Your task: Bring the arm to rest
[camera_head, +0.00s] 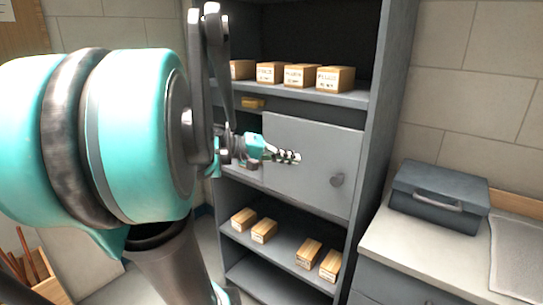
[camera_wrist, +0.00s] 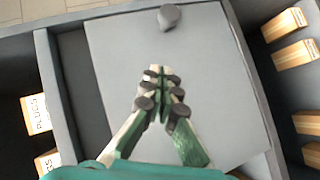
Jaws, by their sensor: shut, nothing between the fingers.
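My gripper (camera_head: 290,156) is shut and empty, with its fingertips together in the wrist view (camera_wrist: 162,72). It points at the grey sliding door panel (camera_head: 315,165) of the shelf cabinet. In the head view the fingers overlap the left part of that panel, left of its dark round knob (camera_head: 337,180). The knob also shows in the wrist view (camera_wrist: 169,17), just above the fingertips. I cannot tell how far the fingertips are from the panel. My teal arm fills the left of the head view and hides part of the cabinet.
Several small cardboard boxes stand on the upper shelf (camera_head: 300,76) and lower shelf (camera_head: 290,257). A dark toolbox (camera_head: 440,196) rests on the counter (camera_head: 400,225) at right. A wooden box (camera_head: 35,268) stands lower left.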

